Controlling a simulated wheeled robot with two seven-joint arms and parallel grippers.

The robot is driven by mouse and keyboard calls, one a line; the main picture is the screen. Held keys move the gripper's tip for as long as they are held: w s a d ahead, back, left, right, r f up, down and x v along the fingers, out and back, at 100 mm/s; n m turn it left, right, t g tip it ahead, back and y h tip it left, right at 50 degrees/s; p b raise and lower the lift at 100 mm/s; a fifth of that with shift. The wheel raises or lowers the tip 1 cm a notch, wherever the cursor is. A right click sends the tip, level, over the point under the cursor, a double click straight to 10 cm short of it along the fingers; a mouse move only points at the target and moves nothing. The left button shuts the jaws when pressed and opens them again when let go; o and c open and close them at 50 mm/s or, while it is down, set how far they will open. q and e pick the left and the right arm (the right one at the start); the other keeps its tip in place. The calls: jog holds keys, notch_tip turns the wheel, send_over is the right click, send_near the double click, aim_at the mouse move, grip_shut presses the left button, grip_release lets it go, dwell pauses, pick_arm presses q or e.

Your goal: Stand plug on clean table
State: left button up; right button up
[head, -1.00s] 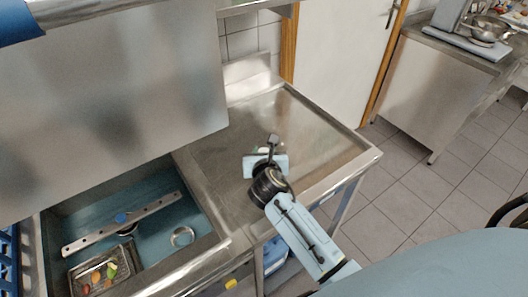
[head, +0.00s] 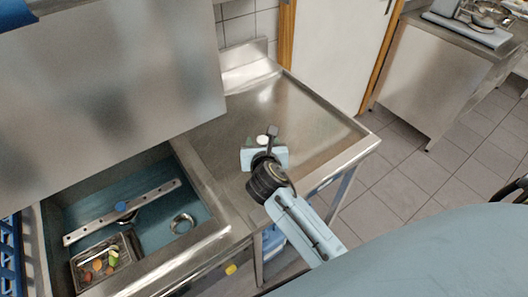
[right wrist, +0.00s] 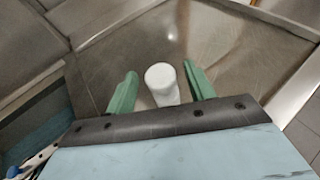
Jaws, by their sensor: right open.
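The plug (right wrist: 163,86) is a white cylinder with a round top, seen between my right gripper's fingers in the right wrist view. It looks upright, over or on the steel clean table (head: 310,120); whether its base touches the table is hidden. Its white top (head: 262,140) also shows in the head view, just past the gripper body. My right gripper (right wrist: 160,73) is open, with a green finger on each side of the plug. A small gap shows on the left side; the right finger is close to it. My left gripper is not in view.
A sink (head: 66,208) lies left of the table, with a metal bar (head: 150,199), a ring (head: 183,223) and a tray of food scraps (head: 84,278). A large steel hood (head: 110,80) hangs above it. Most of the tabletop is bare.

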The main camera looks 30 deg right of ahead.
jog(key=v, duration=0.9)
